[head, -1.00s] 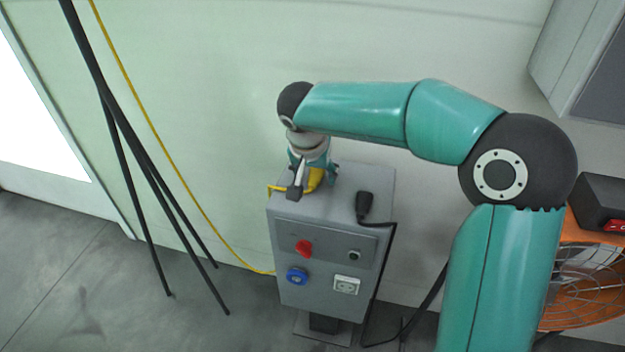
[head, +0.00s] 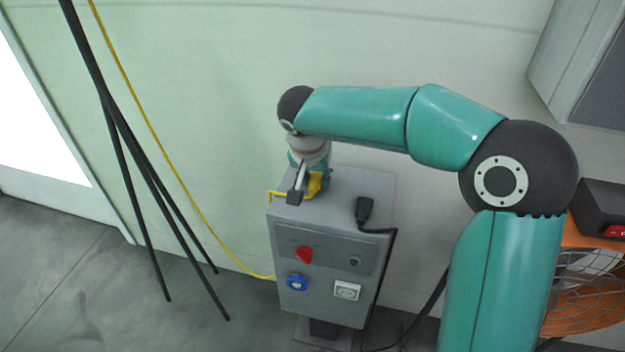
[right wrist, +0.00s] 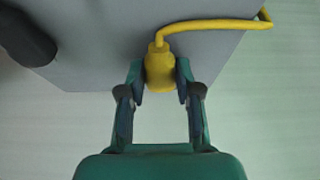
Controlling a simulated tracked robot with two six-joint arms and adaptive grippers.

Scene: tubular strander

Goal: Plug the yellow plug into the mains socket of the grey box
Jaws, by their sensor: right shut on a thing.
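The yellow plug (right wrist: 160,70) is between the fingers of my right gripper (right wrist: 160,82), which is shut on it at the top of the grey box. Its yellow cord runs off over the box top. In the head view the plug (head: 316,182) shows partly beneath my right gripper (head: 308,186). The grey box (head: 325,227) stands on a post by the wall. Its front bears a white mains socket (head: 346,290) at lower right, a round blue socket (head: 297,282) at lower left and a red knob (head: 304,254). My left gripper is out of view.
A black plug (head: 364,209) lies on the box top at the right; its black cable hangs down the box's right side. Black poles (head: 150,165) and a yellow cable (head: 160,155) are at the left. An orange fan (head: 585,290) stands at the right.

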